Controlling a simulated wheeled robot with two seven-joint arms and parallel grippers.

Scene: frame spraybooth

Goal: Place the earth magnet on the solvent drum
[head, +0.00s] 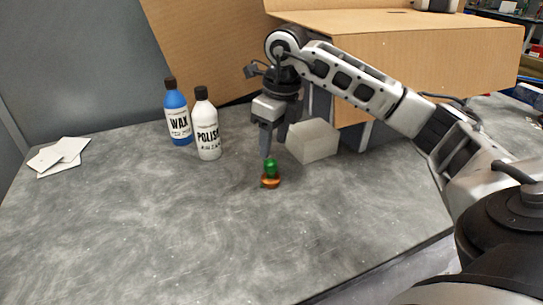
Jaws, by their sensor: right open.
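A small object with a green knob and an orange-brown base, which looks like the earth magnet (270,181), stands on the grey table. My right gripper (268,151) points down right above it and is open, with its fingertips at the green knob. I cannot tell whether the fingers touch the knob. I see nothing that I can clearly name as the solvent drum. My left gripper is not in view.
A blue wax bottle (178,117) and a white polish bottle (207,130) stand left of the gripper. A pale block (313,140) stands just right of it. White cards (60,154) lie at far left. Large cardboard (430,37) stands behind. The table (150,235) is clear in front.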

